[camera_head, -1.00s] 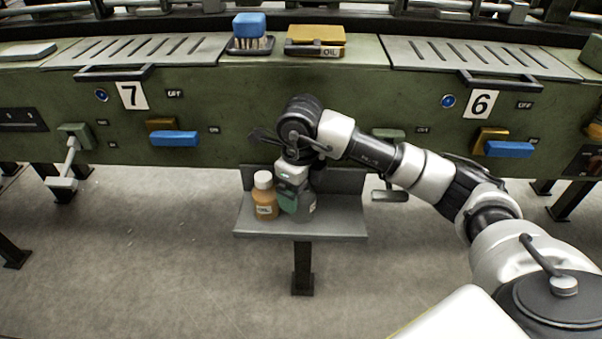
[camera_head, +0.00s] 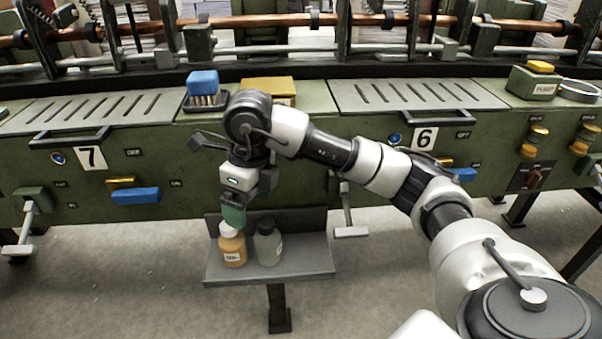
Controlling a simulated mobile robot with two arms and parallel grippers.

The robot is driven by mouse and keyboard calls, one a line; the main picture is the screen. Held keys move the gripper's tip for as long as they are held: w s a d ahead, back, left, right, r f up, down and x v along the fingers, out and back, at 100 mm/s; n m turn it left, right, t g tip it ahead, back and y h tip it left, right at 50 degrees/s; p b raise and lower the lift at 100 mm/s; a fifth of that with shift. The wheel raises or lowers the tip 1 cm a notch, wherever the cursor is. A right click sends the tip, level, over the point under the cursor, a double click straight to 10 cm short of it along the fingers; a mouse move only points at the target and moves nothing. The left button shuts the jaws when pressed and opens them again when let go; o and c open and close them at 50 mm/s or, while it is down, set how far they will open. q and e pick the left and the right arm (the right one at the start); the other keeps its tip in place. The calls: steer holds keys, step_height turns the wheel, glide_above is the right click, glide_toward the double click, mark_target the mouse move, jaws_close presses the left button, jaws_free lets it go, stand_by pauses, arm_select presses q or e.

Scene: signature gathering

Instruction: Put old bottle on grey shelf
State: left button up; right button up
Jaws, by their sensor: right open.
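The grey shelf (camera_head: 313,262) juts out from the front of the green machine. An orange-brown bottle (camera_head: 233,250) with a pale cap and a label stands upright on its left part. I cannot tell which one is the old bottle. My right gripper (camera_head: 235,216) points down, open, just above or in front of the orange bottle's cap. It holds nothing that I can see. Whether it touches the cap is unclear. My left gripper is not in view.
The shelf's right half is bare. Levers hang left (camera_head: 27,225) and right (camera_head: 348,215) of the shelf. A blue brush (camera_head: 203,84) and a yellow-topped box (camera_head: 268,90) sit on the machine top. Blue handles (camera_head: 135,196) stick out from its front.

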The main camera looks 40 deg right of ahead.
steer(key=s+a+f+n+y, duration=0.1)
steer(key=s+a+f+y, duration=0.15)
steer(key=a+y, duration=0.45)
steer(key=s+a+r+m+y, duration=0.35)
steer(key=a+r+y, duration=0.45)
steer(key=a+y, duration=0.35)
steer(key=w+d+f+m+t+h, duration=0.15)
steer(key=d+m+t+h, duration=0.35)
steer(key=m+t, duration=0.7)
steer(key=w+d+m+t+h, duration=0.3)
steer(key=d+m+t+h, duration=0.25)
steer(key=m+t, duration=0.6)
steer(key=s+d+f+m+g+h, duration=0.2)
steer(key=d+f+m+g+h, duration=0.1)
steer(key=f+m+g+h, duration=0.25)
steer(key=s+d+f+m+g+h, duration=0.1)
steer(key=d+f+m+g+h, duration=0.25)
steer(key=f+m, duration=0.35)
steer(key=s+f+g, duration=0.5)
steer(key=s+f, duration=0.1)
steer(key=s, duration=0.3)
steer(key=s+d+f+m+g, duration=0.1)
steer(key=s+f+g, duration=0.5)
steer(key=s, duration=0.3)
steer(key=shift+s+f, duration=0.2)
steer(key=shift+f, duration=0.6)
